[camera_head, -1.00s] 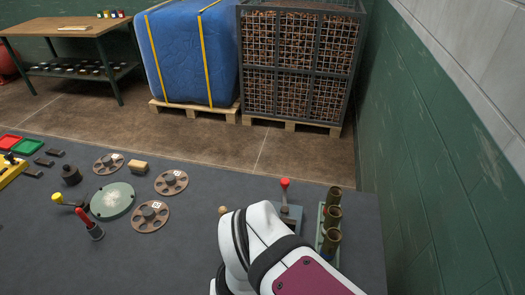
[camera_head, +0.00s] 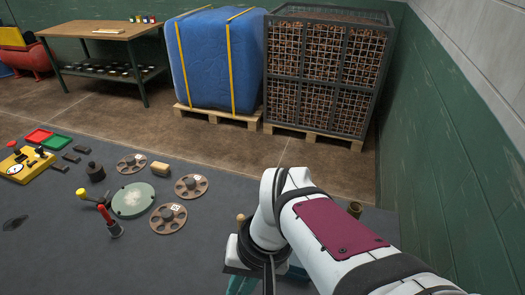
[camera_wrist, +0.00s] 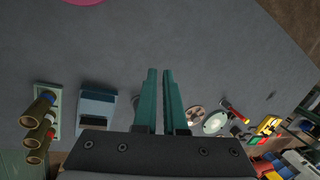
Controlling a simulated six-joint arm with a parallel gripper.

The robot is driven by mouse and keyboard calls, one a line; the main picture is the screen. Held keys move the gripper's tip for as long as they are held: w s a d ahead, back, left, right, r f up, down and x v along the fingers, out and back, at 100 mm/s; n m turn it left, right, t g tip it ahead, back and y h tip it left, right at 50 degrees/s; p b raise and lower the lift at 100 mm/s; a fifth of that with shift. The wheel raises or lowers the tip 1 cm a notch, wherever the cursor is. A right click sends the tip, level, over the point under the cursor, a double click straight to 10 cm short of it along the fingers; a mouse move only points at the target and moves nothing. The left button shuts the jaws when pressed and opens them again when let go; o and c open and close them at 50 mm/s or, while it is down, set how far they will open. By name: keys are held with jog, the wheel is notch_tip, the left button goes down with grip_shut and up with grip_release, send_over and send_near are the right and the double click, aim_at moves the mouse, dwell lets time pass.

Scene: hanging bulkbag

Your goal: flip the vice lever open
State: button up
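A blue-grey block (camera_wrist: 97,107), which looks like the vice, stands on the dark bench at the left of the wrist view. In the head view my arm hides it and its red-knobbed lever. A red spot (camera_wrist: 51,133) near the brass tubes in the wrist view may be that knob, but I cannot tell. My gripper (camera_wrist: 160,72) has two teal fingers a little apart with nothing between them. It is above the bench, to the right of the block in the wrist view and not touching it. In the head view the fingers (camera_head: 242,286) are partly cut off at the bottom edge.
Brass tubes (camera_wrist: 38,110) stand in a pale rack beside the block. A red-handled tool with a yellow knob (camera_head: 82,193), a pale green disc (camera_head: 133,199) and brown holed discs (camera_head: 169,218) lie left of my arm. A green wall (camera_head: 440,170) bounds the right.

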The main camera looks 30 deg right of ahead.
jog(key=shift+m+t+y, duration=0.3)
jog(key=shift+t, duration=0.6)
jog(key=w+d, duration=0.1)
jog(key=w, duration=0.1)
jog(key=w+d, duration=0.4)
jog(key=w, duration=0.1)
jog(key=shift+f, duration=0.25)
grip_shut()
jog(key=w+d+f+m+t, duration=0.1)
jog(key=w+d+t, duration=0.15)
jog(key=d, duration=0.45)
jog(key=w+d+f+t, duration=0.1)
jog(key=w+d+f, duration=0.1)
jog(key=w+d, duration=0.3)
jog(key=s+d+f+h, duration=0.1)
jog(key=d+f, duration=0.1)
jog(key=d, duration=0.7)
jog(key=s+d+f+m+t+h, duration=0.1)
jog(key=d+f+h, duration=0.1)
jog(key=d, duration=0.8)
jog(key=shift+f+m+h, duration=0.3)
jog(key=shift+f, duration=0.45)
jog(key=shift+f, duration=0.1)
